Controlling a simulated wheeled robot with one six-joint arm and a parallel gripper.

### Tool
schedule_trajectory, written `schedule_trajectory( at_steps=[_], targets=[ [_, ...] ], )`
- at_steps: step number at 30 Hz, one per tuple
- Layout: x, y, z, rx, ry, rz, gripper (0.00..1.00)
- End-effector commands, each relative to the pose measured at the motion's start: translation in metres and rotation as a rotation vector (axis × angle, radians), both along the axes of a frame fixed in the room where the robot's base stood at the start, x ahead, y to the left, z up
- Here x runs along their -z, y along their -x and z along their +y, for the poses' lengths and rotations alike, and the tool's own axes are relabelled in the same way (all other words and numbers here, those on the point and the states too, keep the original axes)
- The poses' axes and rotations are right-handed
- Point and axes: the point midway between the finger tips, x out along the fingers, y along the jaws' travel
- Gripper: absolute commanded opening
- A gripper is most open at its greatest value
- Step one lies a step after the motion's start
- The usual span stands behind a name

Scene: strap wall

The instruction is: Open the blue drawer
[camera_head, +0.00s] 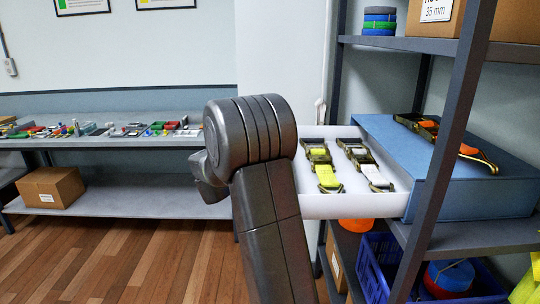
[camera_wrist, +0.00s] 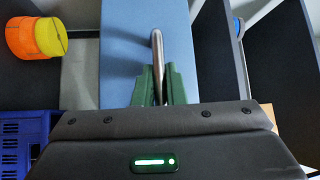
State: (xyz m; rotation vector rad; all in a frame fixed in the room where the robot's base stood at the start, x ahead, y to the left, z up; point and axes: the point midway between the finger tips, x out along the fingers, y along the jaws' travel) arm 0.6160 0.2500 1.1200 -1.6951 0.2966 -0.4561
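The blue drawer is pulled well out to the left of its blue housing (camera_head: 480,195) on the shelf. Its white tray (camera_head: 345,207) shows in the head view with ratchet straps, yellow (camera_head: 328,177) and white (camera_head: 373,174), lying inside. In the wrist view the blue drawer front (camera_wrist: 120,45) carries a metal bar handle (camera_wrist: 157,50). The green fingers of my gripper (camera_wrist: 158,88) are closed around this handle, one on each side. In the head view my arm hides the drawer front and the gripper.
An orange strap (camera_head: 425,128) lies on top of the housing. A dark shelf post (camera_head: 447,150) stands in front of it. A blue crate (camera_head: 375,265) is on the shelf below. A workbench (camera_head: 110,143) with small items stands at the left; the wooden floor before it is clear.

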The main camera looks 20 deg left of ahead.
Motion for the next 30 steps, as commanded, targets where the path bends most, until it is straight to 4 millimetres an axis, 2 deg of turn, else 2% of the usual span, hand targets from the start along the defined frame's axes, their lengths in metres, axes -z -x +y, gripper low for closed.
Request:
schedule_trajectory(
  at_steps=[10, 14, 30],
  targets=[
    [0.000, 0.000, 0.000, 0.000, 0.000, 0.000, 0.20],
    [0.002, 0.009, 0.004, -0.001, 0.000, 0.000, 0.20],
    [0.017, 0.106, 0.053, -0.002, 0.000, 0.000, 0.20]
  ],
)
